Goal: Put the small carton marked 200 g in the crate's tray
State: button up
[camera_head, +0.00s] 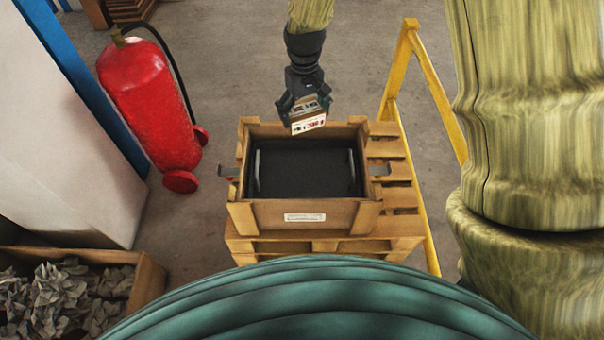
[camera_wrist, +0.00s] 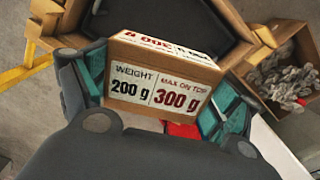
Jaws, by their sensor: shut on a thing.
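The small carton (camera_wrist: 160,84) fills the middle of the wrist view. Its face reads "WEIGHT 200 g" and "MAX ON TOP 300 g". In the head view the carton (camera_head: 308,122) hangs at the far edge of the wooden crate (camera_head: 305,215). My gripper (camera_head: 305,106) is shut on the carton, with a finger at each side of it in the wrist view (camera_wrist: 152,92). The black tray (camera_head: 305,170) lies inside the crate, with a light handle at each side, and looks empty. The carton's height above the crate rim is hard to tell.
The crate stands on a wooden pallet (camera_head: 398,200). A yellow rail (camera_head: 432,85) rises to its right. A red fire extinguisher (camera_head: 150,105) stands at left. Bare floor (camera_head: 220,60) lies behind the crate.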

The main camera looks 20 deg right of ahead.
jog(key=shift+s+d+f+b, duration=0.1)
jog(key=shift+s+f+b, duration=0.4)
jog(key=shift+b, duration=0.15)
jog(key=shift+f+b, duration=0.3)
jog(key=shift+b, duration=0.05)
jog(key=b, duration=0.5)
send_over(304, 176)
notch_tip(304, 176, down, 5)
jog(key=shift+f, duration=9.4)
jog(key=shift+f, duration=0.1)
jog(key=o, duration=0.9)
jog(key=shift+s, duration=0.1)
